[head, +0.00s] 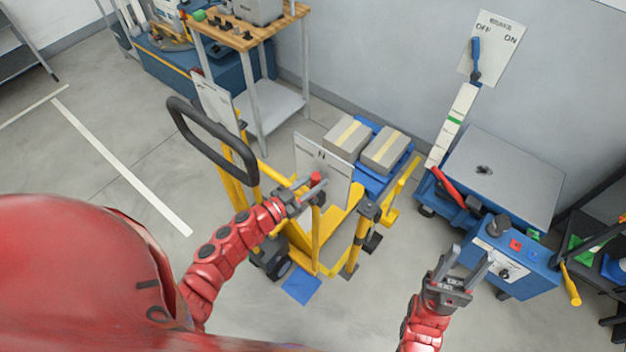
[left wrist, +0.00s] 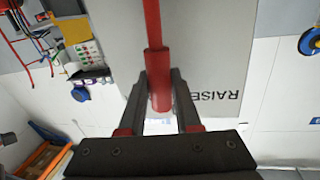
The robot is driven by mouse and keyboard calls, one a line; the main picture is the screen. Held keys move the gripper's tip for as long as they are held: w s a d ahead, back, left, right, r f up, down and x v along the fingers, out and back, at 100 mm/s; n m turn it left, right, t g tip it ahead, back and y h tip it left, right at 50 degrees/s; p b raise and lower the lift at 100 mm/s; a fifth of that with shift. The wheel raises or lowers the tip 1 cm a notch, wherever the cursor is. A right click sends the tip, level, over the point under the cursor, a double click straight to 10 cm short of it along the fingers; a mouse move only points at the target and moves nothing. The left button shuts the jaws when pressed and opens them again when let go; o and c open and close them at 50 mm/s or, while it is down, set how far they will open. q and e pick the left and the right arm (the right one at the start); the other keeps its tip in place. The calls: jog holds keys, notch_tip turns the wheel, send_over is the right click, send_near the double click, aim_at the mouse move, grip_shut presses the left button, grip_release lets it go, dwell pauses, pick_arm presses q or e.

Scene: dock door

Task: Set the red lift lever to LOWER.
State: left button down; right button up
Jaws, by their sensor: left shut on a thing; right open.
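The red lift lever (head: 316,178) is on the yellow stacker (head: 342,219), in front of its pale label plate (head: 335,171). My left gripper (head: 305,190) is shut on the lever. In the left wrist view, the red lever (left wrist: 154,48) runs down from the top edge, and its thicker end sits between the fingers (left wrist: 159,100). The word RAISE shows upside down on the plate (left wrist: 215,55), to the right of the lever. The LOWER label cannot be read in either view.
The stacker has a black loop handle (head: 212,135) and carries two boxes (head: 365,145) on a blue platform. A blue cart (head: 505,175) and the control box (head: 515,257) stand right. A wooden-topped bench (head: 245,35) is behind. Floor at left is clear.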

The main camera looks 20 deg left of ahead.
aim_at(341, 188)
pick_arm(q)
jog(key=d+m+b, duration=0.1)
jog(key=s+d+f+m+b, duration=0.1)
jog(key=d+m+b, duration=0.1)
jog(key=m, duration=0.1)
jog(key=shift+s+d+f+y, duration=0.15)
jog(key=shift+s+d+y, duration=0.05)
jog(key=shift+d+y, duration=0.2)
jog(key=shift+s+d+f+m+g+b, duration=0.3)
jog(key=shift+d+m+b, duration=0.2)
jog(key=shift+m+b, duration=0.35)
jog(key=c, duration=0.6)
grip_release()
jog(key=p+v, duration=0.1)
jog(key=v, duration=1.6)
jog(key=shift+s+p, duration=0.15)
jog(key=shift+p, duration=0.15)
